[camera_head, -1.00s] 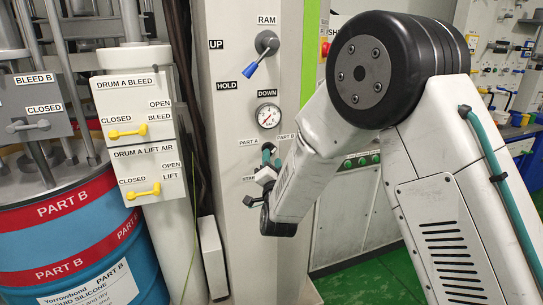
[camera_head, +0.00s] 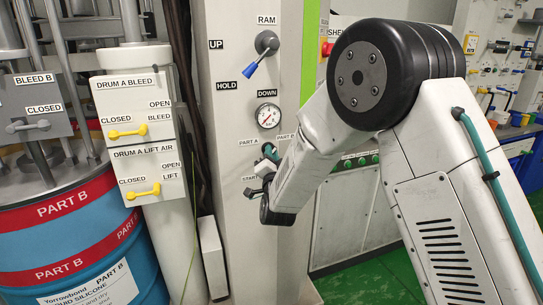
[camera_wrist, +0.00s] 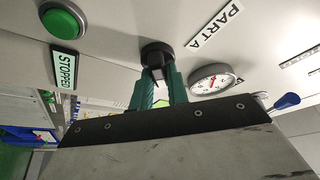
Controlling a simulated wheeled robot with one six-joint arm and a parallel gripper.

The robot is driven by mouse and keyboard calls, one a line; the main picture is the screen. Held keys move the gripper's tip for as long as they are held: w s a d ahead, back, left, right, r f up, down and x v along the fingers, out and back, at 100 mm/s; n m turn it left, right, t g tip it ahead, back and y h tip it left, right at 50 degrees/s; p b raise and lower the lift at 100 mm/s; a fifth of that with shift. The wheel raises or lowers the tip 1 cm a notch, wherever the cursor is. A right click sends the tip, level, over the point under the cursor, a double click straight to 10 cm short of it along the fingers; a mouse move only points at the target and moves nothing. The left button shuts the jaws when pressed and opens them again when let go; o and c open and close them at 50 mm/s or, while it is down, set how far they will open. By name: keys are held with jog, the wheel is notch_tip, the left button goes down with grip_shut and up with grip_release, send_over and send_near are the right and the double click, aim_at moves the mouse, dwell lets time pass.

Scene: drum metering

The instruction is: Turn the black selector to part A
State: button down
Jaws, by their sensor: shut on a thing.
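The black selector (camera_wrist: 155,52) sits on the pale panel in the wrist view, with its grip between the two teal fingers of my gripper (camera_wrist: 159,78). My gripper is shut on it. The PART A label (camera_wrist: 215,24) is to its upper right in that view. In the head view, my gripper (camera_head: 270,152) is at the column, just under the PART A (camera_head: 248,142) and PART B (camera_head: 286,136) labels. There the fingers and wrist hide the selector. I cannot tell which label it points to.
A pressure gauge (camera_head: 268,116) is just above my gripper, with the blue-tipped ram lever (camera_head: 257,60) higher up. A green button (camera_wrist: 63,20) with a STOPPED label (camera_wrist: 64,66) is near the selector. Yellow drum A valves (camera_head: 127,133) and a blue drum (camera_head: 75,245) stand at left.

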jog(key=shift+d+n+g+y, duration=0.1)
jog(key=shift+n+g+y, duration=0.5)
jog(key=shift+n+y, duration=2.4)
jog(key=shift+d+n+g+y, duration=0.1)
jog(key=shift+n+g+y, duration=0.55)
jog(key=shift+n, duration=4.6)
jog(key=shift+d+n+g+y, duration=0.1)
jog(key=shift+n+g+y, duration=0.45)
jog(key=shift+n+y, duration=2.45)
jog(key=n+h, duration=0.2)
jog(key=n, duration=0.1)
jog(key=c, duration=1.4)
grip_release()
jog(key=shift+o, duration=0.2)
jog(key=v, duration=0.7)
jog(key=shift+s+d, duration=0.2)
jog(key=shift+s, duration=0.1)
